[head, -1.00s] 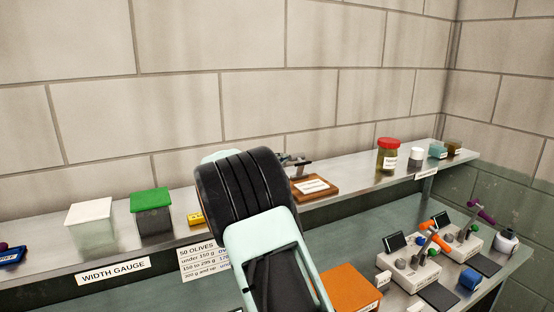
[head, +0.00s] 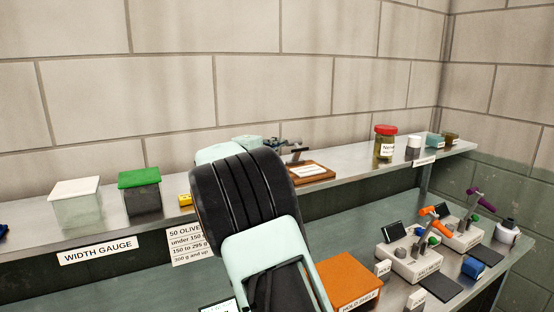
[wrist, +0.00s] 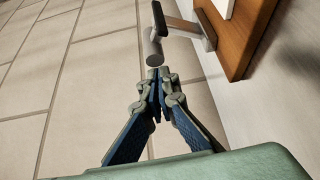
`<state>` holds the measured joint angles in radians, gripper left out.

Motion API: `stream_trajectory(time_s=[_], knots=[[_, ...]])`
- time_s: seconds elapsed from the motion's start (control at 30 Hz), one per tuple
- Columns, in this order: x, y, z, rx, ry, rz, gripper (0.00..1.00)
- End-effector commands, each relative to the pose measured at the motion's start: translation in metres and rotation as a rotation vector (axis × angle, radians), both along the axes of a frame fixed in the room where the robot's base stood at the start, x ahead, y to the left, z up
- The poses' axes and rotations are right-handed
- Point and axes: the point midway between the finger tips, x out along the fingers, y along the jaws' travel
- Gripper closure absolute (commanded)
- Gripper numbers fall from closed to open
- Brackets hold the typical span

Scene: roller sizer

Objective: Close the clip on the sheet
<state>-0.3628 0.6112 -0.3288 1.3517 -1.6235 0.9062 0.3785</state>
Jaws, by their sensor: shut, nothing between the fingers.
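The clip (head: 298,155) is a grey metal lever at the left end of a brown wooden board (head: 328,177) on the upper shelf. Its lever stands up off the board. The white sheet (head: 308,170) lies on the board; its print is too small to read. In the wrist view the clip's lever (wrist: 185,27) ends in a round grey bar (wrist: 153,47), and the board (wrist: 245,40) is at upper right. My gripper (wrist: 158,80) is shut and empty, its tips just short of the bar in the picture. In the head view my arm hides most of it.
The block wall (head: 200,60) is close behind. Below are an orange box (head: 350,280) and scales (head: 410,260).

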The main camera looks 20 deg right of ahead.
Motion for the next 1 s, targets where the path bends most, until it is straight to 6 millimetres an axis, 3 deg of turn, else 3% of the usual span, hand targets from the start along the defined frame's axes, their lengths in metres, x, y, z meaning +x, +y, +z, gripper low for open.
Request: stream_trajectory(time_s=[0.03, 0.47, 0.7, 1.0], knots=[[-0.001, -0.001, -0.008, 0.004, -0.022, -0.001, 1.00], [-0.013, -0.003, -0.004, 0.017, -0.084, -0.002, 1.00], [-0.021, -0.004, -0.004, 0.040, -0.207, -0.001, 1.00], [-0.030, -0.006, -0.001, 0.040, -0.206, -0.001, 1.00]])
